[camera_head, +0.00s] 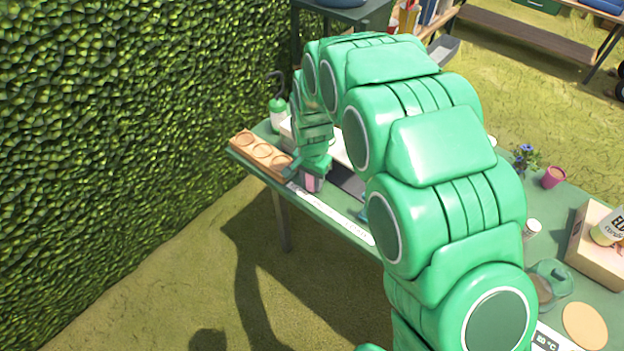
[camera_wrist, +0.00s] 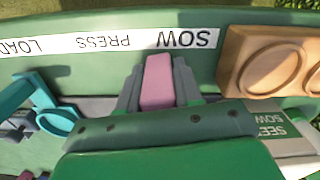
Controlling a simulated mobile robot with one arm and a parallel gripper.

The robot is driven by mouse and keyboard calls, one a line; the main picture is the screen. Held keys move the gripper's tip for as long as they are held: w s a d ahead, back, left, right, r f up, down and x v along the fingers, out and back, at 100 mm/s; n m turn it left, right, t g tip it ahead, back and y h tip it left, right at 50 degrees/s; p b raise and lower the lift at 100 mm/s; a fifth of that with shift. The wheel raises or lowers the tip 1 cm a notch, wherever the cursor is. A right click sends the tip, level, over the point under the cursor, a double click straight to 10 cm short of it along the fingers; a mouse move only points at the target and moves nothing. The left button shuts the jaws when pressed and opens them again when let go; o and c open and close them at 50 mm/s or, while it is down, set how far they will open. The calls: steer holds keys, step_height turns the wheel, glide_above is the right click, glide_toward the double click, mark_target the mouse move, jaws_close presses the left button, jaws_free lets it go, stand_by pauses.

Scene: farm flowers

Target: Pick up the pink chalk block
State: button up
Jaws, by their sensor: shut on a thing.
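The pink chalk block (camera_wrist: 158,82) is between the two fingers of my gripper (camera_wrist: 158,90) in the wrist view, and the fingers are shut on it. In the head view my gripper (camera_head: 314,178) is at the far left part of the green table (camera_head: 331,196), and a bit of the pink block (camera_head: 310,183) shows below it. I cannot tell whether the block touches the table.
A wooden tray with round hollows (camera_head: 262,152) lies close to the left of my gripper. A white label strip (camera_head: 335,216) runs along the table's front edge. A green bottle (camera_head: 278,112) stands behind. A teal tool (camera_wrist: 52,112) lies nearby. A hedge (camera_head: 110,110) borders the left.

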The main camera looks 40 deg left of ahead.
step_height(320, 180, up, 3)
steer(key=shift+r, duration=0.2)
steer(key=s+d+r, duration=0.8)
steer(key=d+r, duration=0.1)
steer(key=d, duration=0.2)
steer(key=shift+s+r, duration=0.3)
